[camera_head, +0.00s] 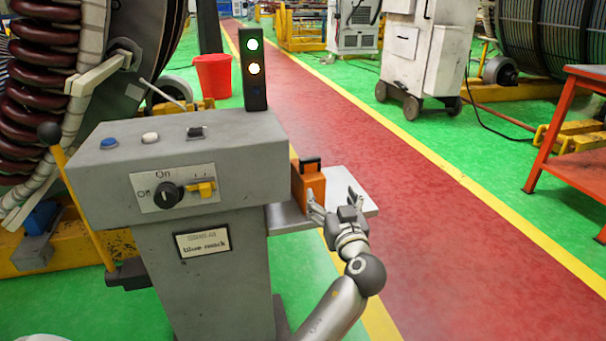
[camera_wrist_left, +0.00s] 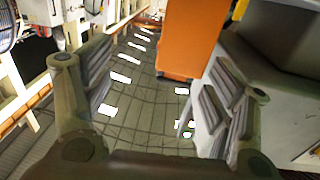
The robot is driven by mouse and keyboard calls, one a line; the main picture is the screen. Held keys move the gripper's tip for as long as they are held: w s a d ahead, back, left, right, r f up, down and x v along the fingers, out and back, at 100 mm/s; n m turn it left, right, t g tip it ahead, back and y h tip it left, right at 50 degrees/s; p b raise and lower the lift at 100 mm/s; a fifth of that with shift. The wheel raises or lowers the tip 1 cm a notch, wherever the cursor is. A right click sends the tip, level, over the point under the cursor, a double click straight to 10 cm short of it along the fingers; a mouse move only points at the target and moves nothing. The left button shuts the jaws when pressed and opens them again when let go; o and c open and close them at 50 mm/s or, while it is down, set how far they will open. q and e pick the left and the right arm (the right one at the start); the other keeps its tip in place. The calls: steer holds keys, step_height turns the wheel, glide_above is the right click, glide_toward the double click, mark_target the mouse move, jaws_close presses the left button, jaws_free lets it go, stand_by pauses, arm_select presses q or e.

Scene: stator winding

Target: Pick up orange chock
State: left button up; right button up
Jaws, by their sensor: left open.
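The orange chock (camera_head: 311,186) with a black handle on top stands on the small grey side shelf (camera_head: 362,206) of the control console. Its orange face shows in the left wrist view (camera_wrist_left: 192,38) at the top, beyond the fingertips and nearer the right finger. My left gripper (camera_head: 331,192) is at the shelf, just right of and in front of the chock, with its fingers spread. In the left wrist view the open gripper (camera_wrist_left: 160,78) has nothing between its pads. I cannot tell whether a finger touches the chock. My right gripper is not in view.
The grey console (camera_head: 220,165) with knobs and a lit signal light (camera_head: 254,70) stands directly left of the chock. A red bucket (camera_head: 213,76) is behind it. A red table (camera_head: 580,130) stands far right. The red walkway (camera_head: 440,240) right of the shelf is clear.

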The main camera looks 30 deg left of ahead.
mark_target(315, 185)
arm_select(q)
steer(key=shift+s+a+r+n+g+y, duration=0.25)
steer(key=shift+a+n+g+y, duration=0.15)
steer(key=shift+a+g, duration=0.1)
steer(key=shift+s+a+r+n+g+y, duration=0.15)
steer(key=shift+a+r+n+g+y, duration=0.05)
steer(key=shift+a+n+g+y, duration=0.25)
steer(key=x, duration=0.5)
steer(key=shift+s+a, duration=0.1)
steer(key=shift+s, duration=0.05)
steer(key=shift+f+b+x, duration=0.1)
steer(key=shift+b+x, duration=0.3)
steer(key=shift+x, duration=1.05)
steer(key=shift+f+b+x, duration=0.15)
steer(key=shift+b+x, duration=0.25)
steer(key=shift+x, duration=1)
steer(key=c, duration=1)
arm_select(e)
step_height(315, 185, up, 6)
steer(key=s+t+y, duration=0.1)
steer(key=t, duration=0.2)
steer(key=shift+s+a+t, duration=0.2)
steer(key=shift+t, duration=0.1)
arm_select(q)
steer(key=shift+r, duration=0.15)
